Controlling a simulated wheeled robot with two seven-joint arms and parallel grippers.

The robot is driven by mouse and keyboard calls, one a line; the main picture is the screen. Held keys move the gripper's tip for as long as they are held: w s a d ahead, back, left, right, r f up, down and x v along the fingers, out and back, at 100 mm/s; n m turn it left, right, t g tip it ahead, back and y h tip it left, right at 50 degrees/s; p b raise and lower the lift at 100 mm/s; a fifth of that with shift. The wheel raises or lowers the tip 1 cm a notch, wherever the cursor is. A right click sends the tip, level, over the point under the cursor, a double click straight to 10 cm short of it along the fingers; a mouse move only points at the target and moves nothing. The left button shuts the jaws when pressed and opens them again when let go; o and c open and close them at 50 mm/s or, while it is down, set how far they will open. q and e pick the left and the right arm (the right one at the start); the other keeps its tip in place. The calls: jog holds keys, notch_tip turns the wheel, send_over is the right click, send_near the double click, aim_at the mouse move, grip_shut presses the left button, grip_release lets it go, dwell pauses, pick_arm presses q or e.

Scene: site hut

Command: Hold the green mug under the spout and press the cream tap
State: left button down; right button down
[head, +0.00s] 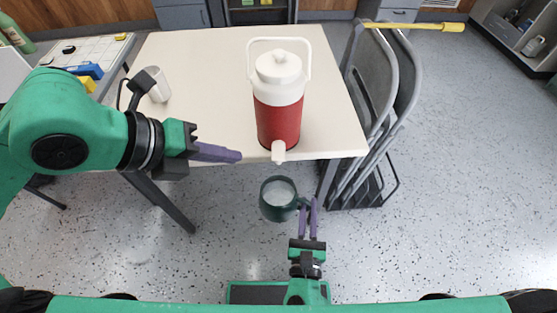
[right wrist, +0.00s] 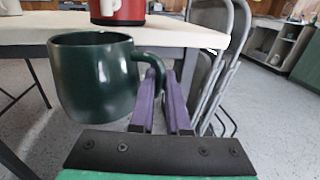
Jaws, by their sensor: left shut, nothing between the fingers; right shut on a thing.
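The green mug (head: 266,211) hangs upright in front of the table edge, below and in front of the cream tap (head: 278,153). Its inside looks pale grey; I cannot tell what is in it. My right gripper (head: 308,204) is shut on the mug's handle, which also shows in the right wrist view (right wrist: 148,60). The red drinks cooler (head: 278,120) with a cream lid stands at the table's front edge, its tap jutting out over the edge. My left gripper (head: 238,156) is shut and empty, left of the tap and apart from it.
The cream table (head: 205,75) is mostly clear, with a white cup (head: 158,86) at its left. Folded grey chairs (head: 376,100) lean at the table's right side. A yellow-handled tool (head: 420,26) lies across their tops. Open speckled floor lies to the right.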

jog(key=shift+s, duration=1.95)
